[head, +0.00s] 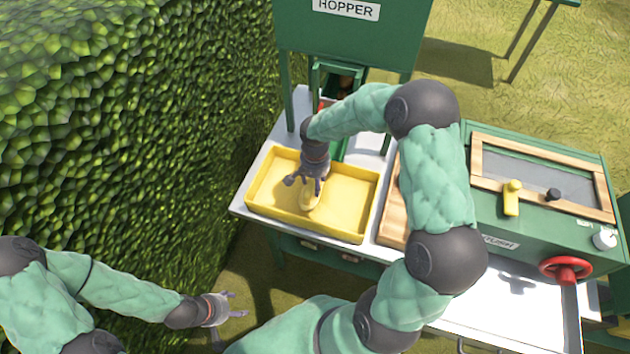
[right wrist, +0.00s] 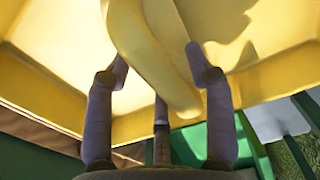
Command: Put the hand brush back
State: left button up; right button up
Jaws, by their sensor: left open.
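The hand brush (head: 311,196) is yellow and lies in a shallow yellow tray (head: 262,205) on the white bench. Its near end is partly hidden by my right gripper (head: 305,181), which is low over the tray. In the right wrist view the long yellow brush handle (right wrist: 152,70) runs between the spread fingers of my right gripper (right wrist: 158,62). A gap shows between the handle and the right finger, so it looks open around the handle. My left gripper (head: 232,305) is open and empty, low at the left, away from the bench.
A green hopper (head: 345,38) stands behind the tray with a chute below it. A wooden board (head: 392,218) lies just right of the tray. A green machine (head: 545,200) with a red wheel (head: 566,269) stands further right. A tall hedge (head: 110,110) fills the left side.

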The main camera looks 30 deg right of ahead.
jog(key=shift+r, duration=0.1)
jog(key=shift+r, duration=0.2)
notch_tip(320, 180, up, 12)
jog(key=p, duration=0.3)
jog(key=shift+s+f, duration=0.1)
jog(key=shift+f, duration=0.1)
dwell(0.3)
